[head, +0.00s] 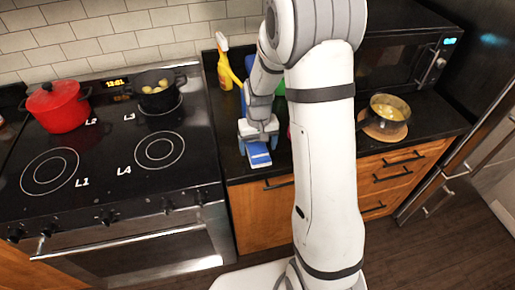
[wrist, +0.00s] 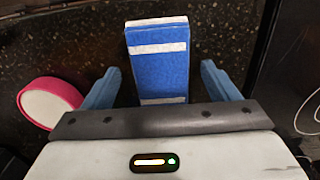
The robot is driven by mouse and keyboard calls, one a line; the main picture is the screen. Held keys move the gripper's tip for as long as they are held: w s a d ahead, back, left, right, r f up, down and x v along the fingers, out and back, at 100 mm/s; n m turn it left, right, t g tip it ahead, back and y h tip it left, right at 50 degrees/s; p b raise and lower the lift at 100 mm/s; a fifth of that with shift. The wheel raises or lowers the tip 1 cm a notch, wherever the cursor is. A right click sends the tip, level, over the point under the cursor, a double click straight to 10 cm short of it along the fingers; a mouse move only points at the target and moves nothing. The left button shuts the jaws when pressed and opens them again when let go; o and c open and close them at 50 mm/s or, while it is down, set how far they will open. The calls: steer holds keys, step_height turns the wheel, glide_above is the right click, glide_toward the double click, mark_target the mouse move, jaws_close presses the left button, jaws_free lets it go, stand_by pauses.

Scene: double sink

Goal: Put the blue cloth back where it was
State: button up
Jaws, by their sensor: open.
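The blue cloth (head: 259,156) is a folded, block-like blue piece with white stripes. It lies on the dark counter near its front edge, right of the stove. In the wrist view the cloth (wrist: 158,72) extends forward from between my blue fingers. My gripper (head: 257,138) is over the cloth, pointing down. In the wrist view my gripper (wrist: 160,84) is open, with one finger on each side of the cloth and a visible gap to each. The near end of the cloth is hidden by the gripper body.
A pink-rimmed round item (wrist: 48,102) lies left of my gripper in the wrist view. A yellow spray bottle (head: 224,70) stands behind, and a pan (head: 386,110) on a wooden board is at right. A red pot (head: 57,106) and black pot (head: 155,92) are on the stove.

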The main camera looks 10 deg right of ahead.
mark_target(258, 149)
step_height(258, 149, up, 10)
steer(key=b, duration=0.1)
steer(key=s+r+t, duration=0.1)
steer(key=s+r, duration=0.3)
steer(key=s, duration=0.6)
steer(key=s+r+t, duration=0.2)
steer(key=s+r, duration=0.3)
steer(key=s, duration=0.6)
steer(key=shift+s, duration=0.3)
